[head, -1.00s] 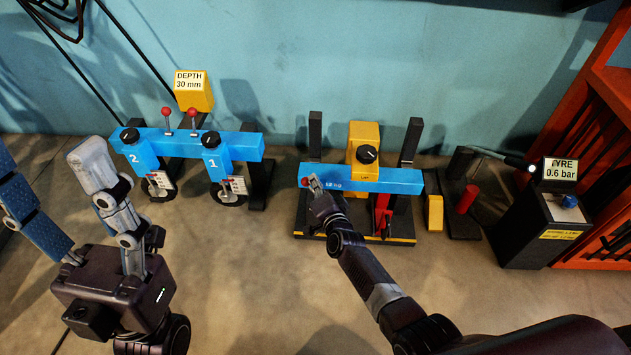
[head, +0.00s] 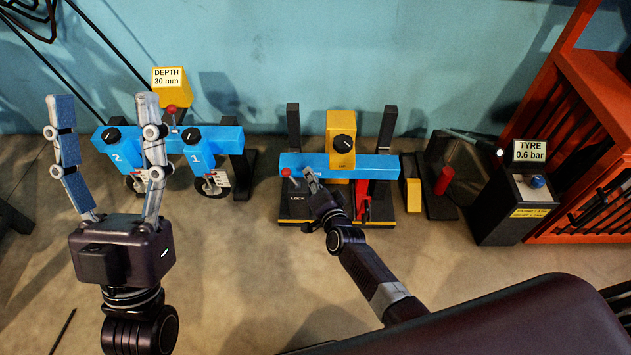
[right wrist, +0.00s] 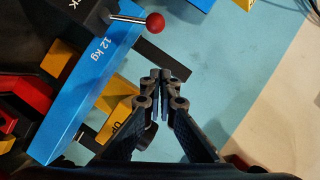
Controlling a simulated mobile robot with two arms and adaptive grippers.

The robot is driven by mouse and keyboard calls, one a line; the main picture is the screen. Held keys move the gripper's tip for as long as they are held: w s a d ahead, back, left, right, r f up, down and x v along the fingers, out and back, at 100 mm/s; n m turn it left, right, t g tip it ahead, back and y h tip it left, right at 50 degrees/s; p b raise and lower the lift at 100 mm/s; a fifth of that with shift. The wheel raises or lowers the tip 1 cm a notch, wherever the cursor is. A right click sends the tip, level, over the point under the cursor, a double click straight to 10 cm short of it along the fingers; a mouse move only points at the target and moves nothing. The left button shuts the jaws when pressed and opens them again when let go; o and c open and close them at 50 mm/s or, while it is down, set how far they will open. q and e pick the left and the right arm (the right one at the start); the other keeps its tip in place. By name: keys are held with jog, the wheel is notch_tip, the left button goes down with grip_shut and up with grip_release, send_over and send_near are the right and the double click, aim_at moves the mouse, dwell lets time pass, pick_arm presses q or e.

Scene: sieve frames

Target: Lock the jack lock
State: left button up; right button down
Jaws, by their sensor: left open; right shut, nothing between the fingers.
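The jack lock is a metal lever with a red ball knob (head: 286,172) at the left end of the right-hand blue beam (head: 375,168). A "LOCK" label (head: 297,198) sits just below it. In the right wrist view the knob (right wrist: 155,22) and its lever stick out from a black block (right wrist: 85,14) on the beam. My right gripper (head: 311,175) is shut and empty, just right of the knob and apart from it. Its closed fingertips also show in the right wrist view (right wrist: 161,76). My left gripper (head: 104,100) is open and empty at the left, fingers upward.
Another blue beam (head: 222,140) with dials 1 and 2 stands at the left, with a yellow depth sign (head: 171,85) behind it. A yellow block with a dial (head: 341,130) is on the right-hand beam. The tyre box (head: 505,215) and orange rack (head: 590,110) stand right. Front floor is clear.

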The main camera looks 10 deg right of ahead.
pick_arm(q)
jog(key=w+f+g+y+p, duration=0.2)
jog(key=w+f+g, duration=0.3)
jog(key=w+f, duration=0.2)
jog(key=shift+d+f+g, duration=0.3)
jog(key=shift+d+f, duration=0.1)
jog(key=shift+f, duration=0.65)
pick_arm(e)
jog(key=shift+v, duration=2.45)
jog(key=shift+r, duration=0.2)
